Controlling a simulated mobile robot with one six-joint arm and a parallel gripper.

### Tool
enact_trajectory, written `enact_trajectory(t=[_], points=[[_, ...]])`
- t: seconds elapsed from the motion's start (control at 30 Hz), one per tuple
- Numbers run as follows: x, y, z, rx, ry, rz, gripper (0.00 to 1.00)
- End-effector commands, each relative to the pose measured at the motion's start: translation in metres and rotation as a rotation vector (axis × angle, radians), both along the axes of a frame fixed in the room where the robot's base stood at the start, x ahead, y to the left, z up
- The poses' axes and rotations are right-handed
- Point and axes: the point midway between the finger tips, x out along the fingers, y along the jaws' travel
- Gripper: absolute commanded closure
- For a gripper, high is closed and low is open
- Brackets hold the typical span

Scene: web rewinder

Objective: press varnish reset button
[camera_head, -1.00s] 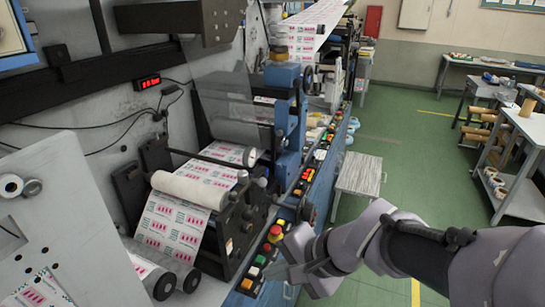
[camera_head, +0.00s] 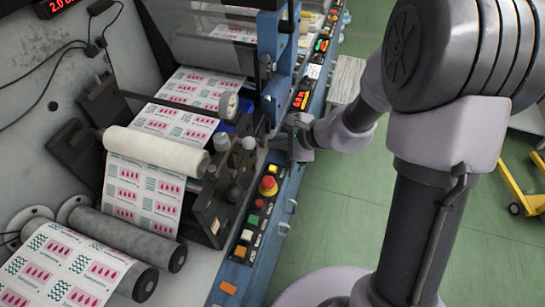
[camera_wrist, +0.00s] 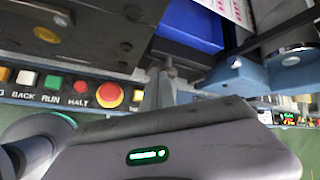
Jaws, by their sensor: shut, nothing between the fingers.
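My gripper (camera_head: 276,142) is shut and empty, beside the blue machine rail and beyond the near button row. In the wrist view its narrow fingers (camera_wrist: 160,90) point away over the machine's edge. The near row has an orange button, a white button (camera_head: 247,235), a green button (camera_head: 254,219), a small red button and a red mushroom button (camera_head: 268,186) on a yellow base. The wrist view shows labels BACK, RUN and HALT under the white button (camera_wrist: 27,77), green button (camera_wrist: 53,82) and red button (camera_wrist: 82,88). I cannot make out any varnish reset label.
A further panel (camera_head: 302,98) with lit red buttons sits up the rail, past my gripper. Rollers with printed web (camera_head: 145,190) stand left of the rail. A blue upright (camera_head: 275,55) rises behind. Green floor (camera_head: 320,220) is open at right.

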Motion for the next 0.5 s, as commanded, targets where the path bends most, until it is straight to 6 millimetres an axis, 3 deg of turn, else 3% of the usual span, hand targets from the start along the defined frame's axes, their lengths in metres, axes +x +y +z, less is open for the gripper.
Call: enact_trajectory(t=[0.27,0.5], points=[[0.000,0.000,-0.001,0.000,-0.001,0.001,1.00],[0.000,0.000,-0.020,0.001,0.000,0.001,1.00]])
